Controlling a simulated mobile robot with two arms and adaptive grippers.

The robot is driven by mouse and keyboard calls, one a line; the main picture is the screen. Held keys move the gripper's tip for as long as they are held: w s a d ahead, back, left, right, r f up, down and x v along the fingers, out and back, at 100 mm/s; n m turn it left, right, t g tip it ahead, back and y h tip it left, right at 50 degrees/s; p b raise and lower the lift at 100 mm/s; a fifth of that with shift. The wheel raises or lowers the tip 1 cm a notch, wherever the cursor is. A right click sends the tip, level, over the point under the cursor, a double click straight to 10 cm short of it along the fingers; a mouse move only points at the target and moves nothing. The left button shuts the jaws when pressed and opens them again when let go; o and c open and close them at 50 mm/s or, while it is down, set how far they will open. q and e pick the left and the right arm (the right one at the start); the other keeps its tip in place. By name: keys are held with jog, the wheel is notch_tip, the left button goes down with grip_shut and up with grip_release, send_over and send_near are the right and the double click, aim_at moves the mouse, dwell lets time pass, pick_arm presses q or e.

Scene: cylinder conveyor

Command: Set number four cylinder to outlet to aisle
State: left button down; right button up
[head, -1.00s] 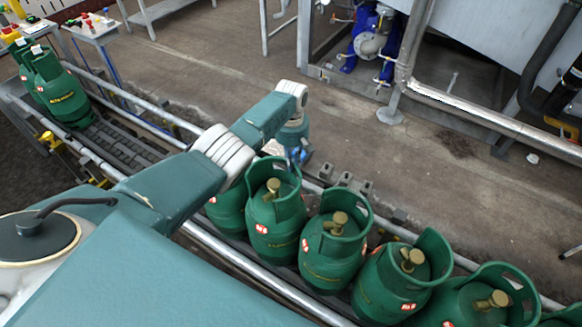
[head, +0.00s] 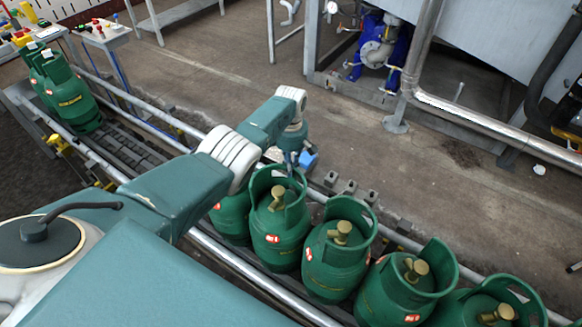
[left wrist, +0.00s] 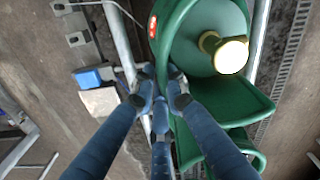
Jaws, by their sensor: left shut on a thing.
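Green gas cylinders with brass valves stand upright in a row on the conveyor (head: 118,150). My left gripper (head: 292,158) reaches over the row to the far rim of the collar of one green cylinder (head: 272,240). In the left wrist view, my left gripper's blue fingers (left wrist: 160,98) are shut on a cylinder collar (left wrist: 183,22), beside the brass valve (left wrist: 208,42). The cylinder left of it (head: 232,222) is partly hidden by my arm. Red and white tags show on several cylinders; their numbers are too small to read. My right gripper is not in view.
More cylinders (head: 338,260) stand close on the right. Two others (head: 72,97) stand at the conveyor's far left end, with bare rollers between. Rails (head: 222,258) run along both sides. Beyond lies open floor (head: 210,70), with a blue pump (head: 378,48) and pipes behind.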

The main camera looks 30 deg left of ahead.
pick_arm(q)
jog(key=c, duration=1.9)
grip_release()
jog(key=shift+r, duration=0.1)
jog(key=shift+o, duration=0.8)
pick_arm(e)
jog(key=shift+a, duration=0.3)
pick_arm(q)
notch_tip(320, 180, up, 12)
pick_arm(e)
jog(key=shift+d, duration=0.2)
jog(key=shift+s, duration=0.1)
